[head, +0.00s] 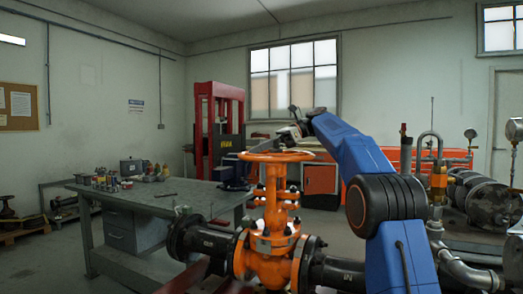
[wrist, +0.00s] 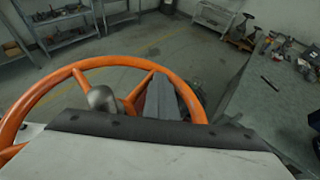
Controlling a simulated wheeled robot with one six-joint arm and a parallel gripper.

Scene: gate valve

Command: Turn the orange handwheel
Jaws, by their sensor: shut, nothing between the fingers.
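The orange handwheel (head: 277,158) lies level on top of the orange gate valve (head: 272,242) in the head view. Its rim and spokes fill much of the left of the wrist view (wrist: 30,99). My gripper (head: 262,147) is over the wheel, reaching down from the upper right. In the wrist view, its grey fingers (wrist: 164,90) are together and empty, seen within the wheel's outline near the rim and a spoke. I cannot tell whether they touch it. A grey rounded stem top (wrist: 103,98) shows left of the fingers. My gripper's body hides the wheel's near part.
Black pipes (head: 208,240) run from both sides of the valve. A workbench (head: 150,200) with small items and a vise stands left behind it. A red press (head: 212,125) and an orange cabinet (head: 321,180) stand farther back. Pumps and piping (head: 485,200) crowd the right.

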